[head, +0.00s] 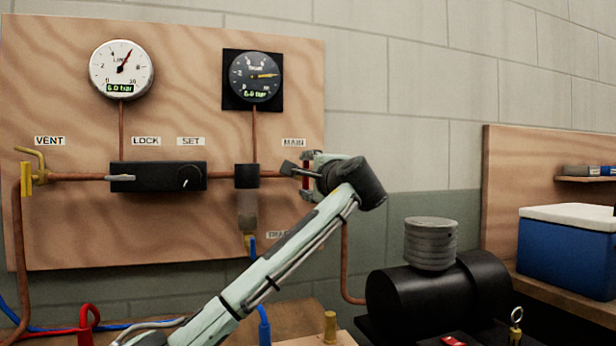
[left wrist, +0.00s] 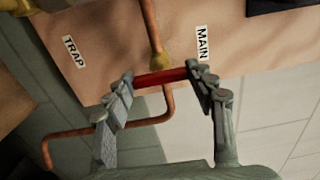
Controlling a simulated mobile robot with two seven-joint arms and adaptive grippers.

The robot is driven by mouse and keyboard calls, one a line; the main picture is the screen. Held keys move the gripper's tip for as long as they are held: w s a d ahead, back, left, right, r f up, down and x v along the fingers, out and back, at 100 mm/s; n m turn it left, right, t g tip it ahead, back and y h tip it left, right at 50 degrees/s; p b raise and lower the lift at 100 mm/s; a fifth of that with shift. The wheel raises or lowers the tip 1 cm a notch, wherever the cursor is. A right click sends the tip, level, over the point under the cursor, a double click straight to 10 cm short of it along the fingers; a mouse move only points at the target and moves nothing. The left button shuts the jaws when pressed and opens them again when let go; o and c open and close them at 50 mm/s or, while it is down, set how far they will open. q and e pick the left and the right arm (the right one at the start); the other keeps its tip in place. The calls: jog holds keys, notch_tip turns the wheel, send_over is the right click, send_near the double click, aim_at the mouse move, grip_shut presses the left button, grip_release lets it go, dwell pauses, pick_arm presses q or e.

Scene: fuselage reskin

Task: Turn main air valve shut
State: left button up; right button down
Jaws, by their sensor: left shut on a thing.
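The main air valve's red handle (left wrist: 160,77) sits under the MAIN label (left wrist: 202,43), by a brass fitting on the copper pipe (left wrist: 152,22). In the left wrist view the handle spans between the fingers of my left gripper (left wrist: 161,73), which is shut on it. In the head view my left gripper (head: 305,175) is at the right side of the plywood panel (head: 70,240), just below the MAIN label (head: 293,142). The gripper and wrist hide most of the valve there. My right gripper is not in view.
A white gauge (head: 121,69) and a black gauge (head: 255,77) both show 6.0 bar. A black regulator box (head: 158,176) and a yellow vent valve (head: 35,170) lie left. A black compressor (head: 400,300) and a blue cooler (head: 566,246) stand right.

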pick_arm(q)
jog(key=o, duration=1.2)
jog(key=shift+c, duration=0.2)
jog(key=v, duration=1.2)
jog(key=x, duration=1.2)
